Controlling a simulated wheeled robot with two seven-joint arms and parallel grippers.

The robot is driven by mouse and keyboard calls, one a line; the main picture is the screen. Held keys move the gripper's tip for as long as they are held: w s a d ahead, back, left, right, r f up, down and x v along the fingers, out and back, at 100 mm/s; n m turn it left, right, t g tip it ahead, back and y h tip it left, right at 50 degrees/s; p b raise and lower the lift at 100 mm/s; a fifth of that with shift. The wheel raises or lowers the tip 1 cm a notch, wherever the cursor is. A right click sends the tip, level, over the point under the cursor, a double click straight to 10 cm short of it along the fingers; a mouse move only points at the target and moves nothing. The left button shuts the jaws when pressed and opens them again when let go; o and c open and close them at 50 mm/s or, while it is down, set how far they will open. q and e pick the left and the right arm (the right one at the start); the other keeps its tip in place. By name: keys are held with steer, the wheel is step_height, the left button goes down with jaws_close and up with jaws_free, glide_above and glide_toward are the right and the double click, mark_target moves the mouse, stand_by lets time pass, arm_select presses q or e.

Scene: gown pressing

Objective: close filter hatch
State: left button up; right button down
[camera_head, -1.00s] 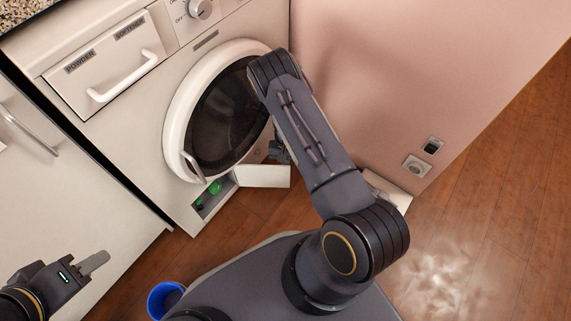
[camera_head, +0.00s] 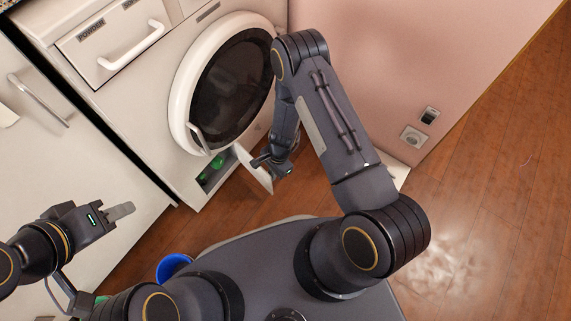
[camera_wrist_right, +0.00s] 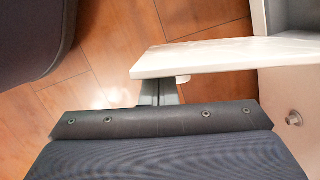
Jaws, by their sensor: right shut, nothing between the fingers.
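The filter hatch (camera_head: 262,178) is a small white flap at the washing machine's lower front. It stands open, jutting out from the right side of its compartment (camera_head: 216,171), where green parts show. In the right wrist view the flap (camera_wrist_right: 225,57) reaches left from the machine front. My right gripper (camera_head: 256,162) is shut and empty at the flap's outer right side. In the wrist view its fingers (camera_wrist_right: 158,92) are right against or just beside the flap's edge; contact is unclear. My left gripper (camera_head: 121,211) is at the left, away from the hatch; its jaw gap cannot be made out.
The round washer door (camera_head: 179,105) above is shut. The pink wall (camera_head: 380,60) with a socket (camera_head: 412,136) stands close on the right. A blue bucket (camera_head: 172,265) is on the floor by my base. Wooden floor (camera_head: 225,215) before the hatch is clear.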

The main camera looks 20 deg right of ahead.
steer(key=w+a+m+t, duration=0.1)
steer(key=a+m+t, duration=0.1)
steer(key=a+m, duration=1)
steer(key=shift+a+t+h, duration=0.3)
steer(key=shift+a+t, duration=0.1)
steer(key=shift+a, duration=2.9)
steer(key=shift+w, duration=0.1)
